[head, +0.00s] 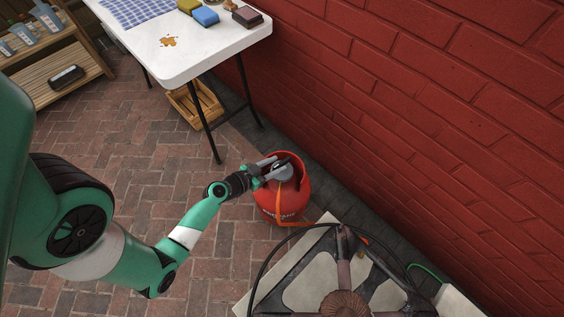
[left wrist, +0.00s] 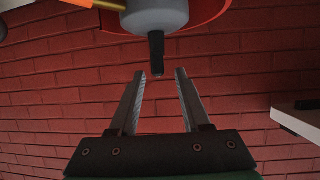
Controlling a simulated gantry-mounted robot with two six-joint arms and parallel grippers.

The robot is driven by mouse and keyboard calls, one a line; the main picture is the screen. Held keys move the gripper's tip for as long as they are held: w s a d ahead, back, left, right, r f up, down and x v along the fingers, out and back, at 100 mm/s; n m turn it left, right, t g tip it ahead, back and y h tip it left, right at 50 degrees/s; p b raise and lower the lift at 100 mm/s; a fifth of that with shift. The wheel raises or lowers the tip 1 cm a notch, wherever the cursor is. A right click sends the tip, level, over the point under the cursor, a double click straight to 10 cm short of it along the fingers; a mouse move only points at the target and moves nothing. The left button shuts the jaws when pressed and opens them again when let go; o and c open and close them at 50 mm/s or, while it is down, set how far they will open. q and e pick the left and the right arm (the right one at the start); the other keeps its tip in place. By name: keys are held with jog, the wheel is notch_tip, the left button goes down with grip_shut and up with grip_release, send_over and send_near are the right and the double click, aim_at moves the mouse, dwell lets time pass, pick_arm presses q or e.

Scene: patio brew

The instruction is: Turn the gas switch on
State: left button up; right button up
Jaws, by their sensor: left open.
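A red gas cylinder (head: 283,203) stands on the brick floor by the wall. A grey regulator (head: 284,173) sits on its top, partly hidden by my left gripper (head: 277,168). In the left wrist view, the grey regulator (left wrist: 155,14) has a black switch lever (left wrist: 156,52) sticking out toward my fingers. My left gripper (left wrist: 159,75) is open and empty, its fingertips on either side of the lever's tip. I cannot tell whether a finger touches it. My right gripper is not in view.
An orange hose (head: 279,207) runs from the cylinder toward a burner stand (head: 285,270) at the front. A white table (head: 200,50) with sponges stands behind, a wooden crate (head: 196,104) under it. The red brick wall (head: 430,110) is close on the right.

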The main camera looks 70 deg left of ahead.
aim_at(281, 163)
pick_arm(q)
jog(key=x, duration=0.3)
jog(key=shift+w+f, duration=0.1)
jog(key=shift+w, duration=0.1)
grip_shut()
